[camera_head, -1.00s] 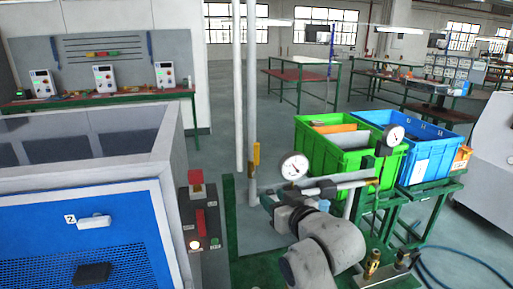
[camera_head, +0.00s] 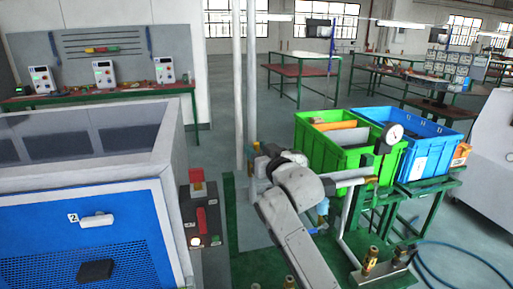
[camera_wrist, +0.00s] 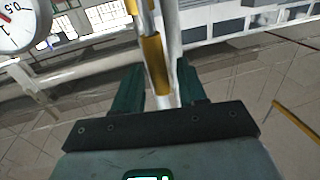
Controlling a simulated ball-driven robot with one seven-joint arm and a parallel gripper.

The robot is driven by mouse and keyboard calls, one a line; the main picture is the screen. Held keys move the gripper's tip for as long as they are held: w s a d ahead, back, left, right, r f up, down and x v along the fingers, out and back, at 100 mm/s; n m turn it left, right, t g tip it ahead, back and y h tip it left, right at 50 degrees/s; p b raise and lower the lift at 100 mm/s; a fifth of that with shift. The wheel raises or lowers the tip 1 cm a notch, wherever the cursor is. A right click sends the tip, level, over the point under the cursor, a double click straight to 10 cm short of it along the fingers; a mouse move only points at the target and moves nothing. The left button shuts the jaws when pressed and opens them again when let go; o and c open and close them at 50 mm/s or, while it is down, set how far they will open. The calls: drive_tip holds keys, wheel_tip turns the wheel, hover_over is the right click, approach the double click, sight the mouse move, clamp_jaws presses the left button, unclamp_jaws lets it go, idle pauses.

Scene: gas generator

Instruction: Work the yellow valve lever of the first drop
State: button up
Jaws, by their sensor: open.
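The yellow valve lever (camera_wrist: 155,62) stands upright in the wrist view, in front of a white vertical pipe (camera_wrist: 170,45). My gripper (camera_wrist: 158,84) is open, with dark green fingers on either side of the lever's lower end. I cannot tell whether either finger touches it. In the head view my arm covers most of the lever's place near the white pipes (camera_head: 251,90), and my gripper is largely hidden behind the arm.
A pressure gauge (camera_wrist: 18,22) is close at the wrist view's upper left. In the head view, a second gauge (camera_head: 393,133) stands by the green crate (camera_head: 318,152) and blue crate (camera_head: 425,158). A control box (camera_head: 201,215) and a blue cabinet (camera_head: 130,235) are left of my arm.

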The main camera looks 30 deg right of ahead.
drive_tip(key=shift+w, duration=0.45)
clamp_jaws()
idle(0.4)
